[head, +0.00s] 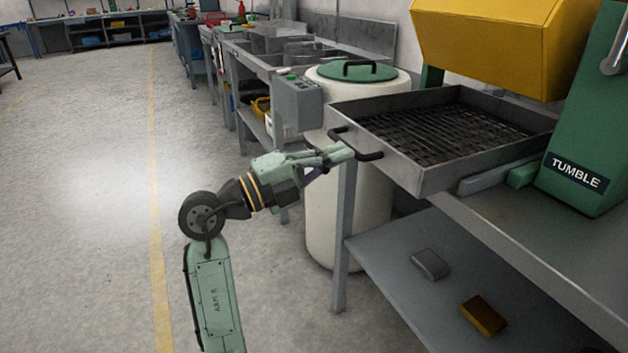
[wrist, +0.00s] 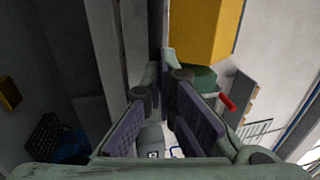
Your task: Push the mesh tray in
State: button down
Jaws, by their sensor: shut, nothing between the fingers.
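The mesh tray (head: 408,172) is a grey metal frame around a dark mesh, at the centre right of the head view. Its front sticks out past the bench edge, and a black bar handle (head: 370,156) is on its front wall. My gripper (head: 348,152) is shut and empty, with its fingertips at the front wall by the handle. Whether the tips touch the wall or handle I cannot tell. In the wrist view my gripper (wrist: 162,72) shows its fingers closed together at the tips. The grey surface beside them there is too unclear to name.
A green machine marked TUMBLE (head: 575,150) and a yellow housing (head: 490,45) stand behind and beside the tray. A white drum with a green lid (head: 357,72) stands left of it. A lower shelf (head: 400,290) carries a grey and an amber block. Floor to the left is clear.

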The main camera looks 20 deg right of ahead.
aim_at(371, 151)
jog(key=d+b, duration=0.3)
jog(key=d, duration=0.5)
jog(key=shift+w+d+f, duration=0.1)
jog(key=shift+w+d, duration=0.1)
jog(key=shift+d, duration=0.25)
jog(key=shift+b, duration=0.45)
